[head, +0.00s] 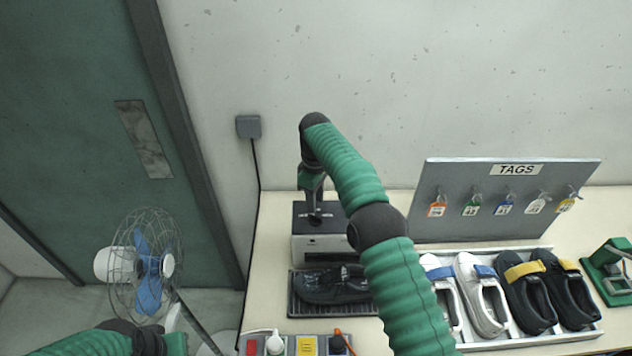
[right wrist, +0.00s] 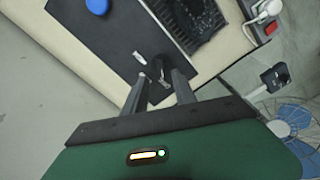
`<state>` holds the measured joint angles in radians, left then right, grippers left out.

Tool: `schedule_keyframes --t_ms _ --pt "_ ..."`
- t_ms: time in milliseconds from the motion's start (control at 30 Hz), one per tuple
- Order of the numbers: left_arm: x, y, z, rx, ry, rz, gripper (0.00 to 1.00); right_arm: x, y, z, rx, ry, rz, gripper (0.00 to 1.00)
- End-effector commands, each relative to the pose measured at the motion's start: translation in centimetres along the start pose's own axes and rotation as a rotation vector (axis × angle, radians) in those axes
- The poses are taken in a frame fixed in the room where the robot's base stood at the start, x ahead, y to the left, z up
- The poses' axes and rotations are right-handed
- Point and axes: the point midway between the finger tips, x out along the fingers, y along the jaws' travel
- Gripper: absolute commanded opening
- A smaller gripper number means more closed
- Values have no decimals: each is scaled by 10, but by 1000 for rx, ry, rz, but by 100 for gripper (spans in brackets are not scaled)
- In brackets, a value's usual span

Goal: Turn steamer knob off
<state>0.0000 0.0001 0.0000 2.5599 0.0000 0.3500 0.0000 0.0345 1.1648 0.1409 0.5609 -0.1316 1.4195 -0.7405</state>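The steamer (head: 318,248) is a box with a dark top and pale front against the wall. My right gripper (head: 314,208) reaches down onto its top. In the right wrist view, my right gripper (right wrist: 160,76) has its two fingers apart, on either side of a small black knob (right wrist: 160,66) on the dark top. I cannot tell whether they touch it. A white label (right wrist: 139,57) lies beside the knob, and a blue round part (right wrist: 97,6) is farther off. My left arm shows at the lower left in the head view, its gripper out of sight.
A black shoe (head: 330,286) lies on a dark tray in front of the steamer. A rack of shoes (head: 520,342), a tag board (head: 430,180) and a power strip (head: 318,341) share the bench. A fan (head: 150,265) stands left.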

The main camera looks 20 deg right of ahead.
Motion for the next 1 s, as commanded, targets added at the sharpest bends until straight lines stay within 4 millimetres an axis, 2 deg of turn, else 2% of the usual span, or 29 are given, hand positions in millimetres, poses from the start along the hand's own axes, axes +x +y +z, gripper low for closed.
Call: schedule_keyframes --t_ms 100,200,333,500,1000 --pt "-6 0 -1 0 -1 0 0 -40 1 0 1 3 3 33" --pt "-30 0 -7 0 0 0 0 -77 2 0 0 1 1 33" --pt "-56 0 -14 0 1 0 0 -105 2 1 -1 -1 -2 33" --pt "-66 0 -16 0 0 0 0 -115 2 2 0 -1 -3 33" --pt "-63 0 -15 0 0 0 0 -112 2 1 2 0 -1 33"
